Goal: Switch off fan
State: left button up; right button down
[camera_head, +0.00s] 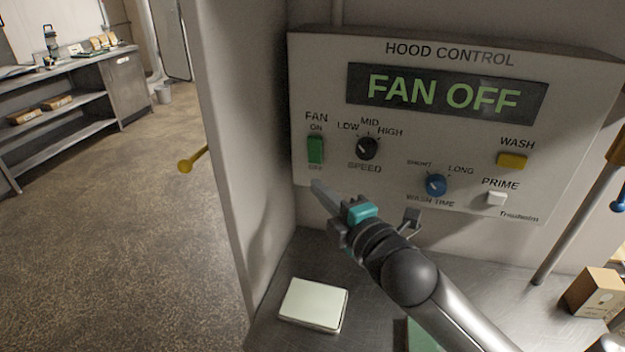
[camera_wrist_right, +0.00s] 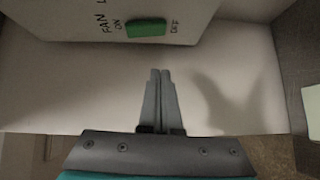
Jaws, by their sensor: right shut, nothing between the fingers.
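The hood control panel (camera_head: 450,130) hangs on the wall, and its display (camera_head: 445,93) reads "FAN OFF". The green fan switch (camera_head: 316,150) sits at the panel's left, between the ON and OFF labels. It also shows in the right wrist view (camera_wrist_right: 147,28). My right gripper (camera_head: 316,186) is shut and empty, with its fingertips just below the OFF label near the panel's lower left edge. In the wrist view the closed fingertips (camera_wrist_right: 160,72) are apart from the switch in the picture. My left gripper is not in view.
The panel also carries a black speed knob (camera_head: 368,148), a blue wash time knob (camera_head: 436,185), a yellow wash button (camera_head: 512,160) and a white prime button (camera_head: 496,199). A pale flat box (camera_head: 313,304) lies on the metal counter below. A cardboard box (camera_head: 597,293) stands at right.

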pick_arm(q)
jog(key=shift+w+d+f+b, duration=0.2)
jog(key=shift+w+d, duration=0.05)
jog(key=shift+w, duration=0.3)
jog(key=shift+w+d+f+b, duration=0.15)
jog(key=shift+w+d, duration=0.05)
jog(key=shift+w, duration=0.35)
pick_arm(e)
jog(key=v, duration=0.6)
jog(key=shift+d+f, duration=0.45)
jog(key=shift+f, duration=0.1)
